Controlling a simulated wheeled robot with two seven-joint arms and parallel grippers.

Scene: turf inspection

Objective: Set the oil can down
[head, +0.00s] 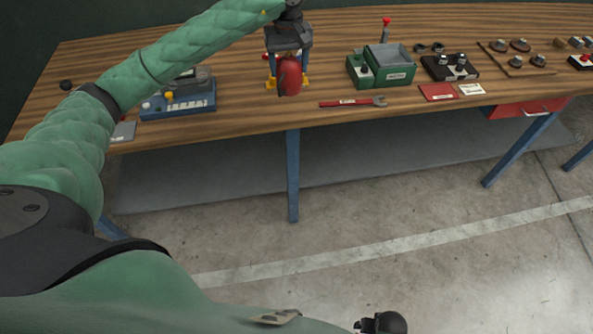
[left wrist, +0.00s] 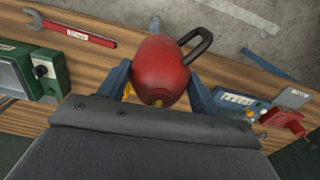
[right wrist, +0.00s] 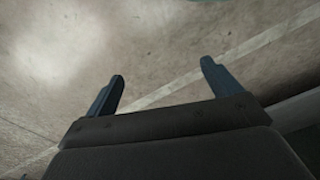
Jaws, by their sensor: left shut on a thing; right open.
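The red oil can (head: 290,78) is between the fingers of my left gripper (head: 287,82), over the front part of the wooden workbench (head: 232,88). My left gripper is shut on it. In the left wrist view the oil can (left wrist: 160,72) shows its rounded red body and dark handle, with a blue finger on each side. I cannot tell whether its base touches the bench top. My right gripper (right wrist: 165,85) is open and empty in the right wrist view, above the concrete floor.
A red wrench (head: 352,102) lies right of the can, near the front edge. A green machine (head: 381,66) stands behind it. A blue device (head: 178,101) stands to the left. Bare wood lies between the blue device and the can.

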